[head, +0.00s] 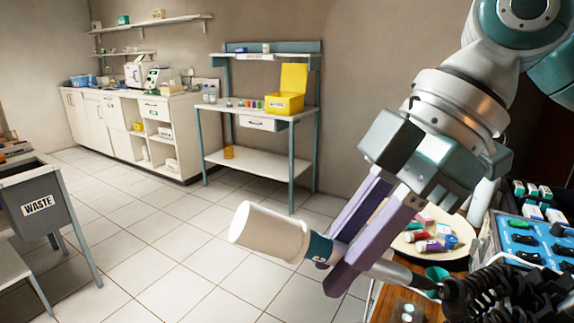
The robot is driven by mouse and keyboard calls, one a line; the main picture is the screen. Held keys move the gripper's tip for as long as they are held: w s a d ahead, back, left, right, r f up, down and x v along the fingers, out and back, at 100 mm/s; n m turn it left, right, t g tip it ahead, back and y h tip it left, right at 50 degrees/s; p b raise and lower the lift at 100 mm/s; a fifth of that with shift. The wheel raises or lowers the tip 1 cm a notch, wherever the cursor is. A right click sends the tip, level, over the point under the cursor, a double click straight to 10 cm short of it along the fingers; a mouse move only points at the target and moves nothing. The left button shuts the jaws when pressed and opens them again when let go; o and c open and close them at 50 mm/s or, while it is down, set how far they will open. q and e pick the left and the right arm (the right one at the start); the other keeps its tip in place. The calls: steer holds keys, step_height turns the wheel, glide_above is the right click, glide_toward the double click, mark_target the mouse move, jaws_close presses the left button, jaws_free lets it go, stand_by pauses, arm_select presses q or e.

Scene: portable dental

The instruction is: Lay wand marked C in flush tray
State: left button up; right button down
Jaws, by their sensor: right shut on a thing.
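My right gripper (336,266) has purple fingers and is shut on a wand (388,271). The wand has a teal band (319,249) with a small pale mark that I cannot read for sure. A wide white cylindrical piece (268,231) extends from the band to the upper left. At the other end, the wand's dark part meets a black coiled cord (485,290). The wand is held in the air, tilted, left of the cluttered work surface. I cannot pick out the flush tray for sure. My left gripper is not in view.
A round plate (405,243) with small coloured items sits right of the gripper, near a blue unit (522,238) with several handpieces. A shelf table (255,165) and cabinets stand behind. The tiled floor (160,240) is open.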

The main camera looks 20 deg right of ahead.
steer(key=d+f+n+h+b, duration=0.2)
steer(key=f+b, duration=0.3)
steer(key=f, duration=0.5)
steer(key=d+f+n+h+b, duration=0.3)
steer(key=f+b, duration=0.3)
steer(key=f, duration=0.4)
steer(key=w+d+f+n+h+b, duration=0.1)
steer(key=d+f+n+h+b, duration=0.1)
steer(key=f+b, duration=0.4)
steer(key=shift+d+f+n+t, duration=0.15)
steer(key=shift+d+f+n, duration=0.1)
steer(key=shift+f+n, duration=0.3)
steer(key=shift+d+f+n+t, duration=0.15)
steer(key=shift+f+n, duration=0.25)
steer(key=shift+f, duration=0.4)
steer(key=shift+d+f+n+t, duration=0.1)
steer(key=shift+d+f+n, duration=0.2)
steer(key=shift+f+n, duration=0.25)
steer(key=shift+r, duration=0.1)
steer(key=shift+f+p, duration=0.3)
steer(key=shift+f, duration=0.1)
steer(key=shift+p, duration=0.3)
steer(key=shift+f, duration=0.25)
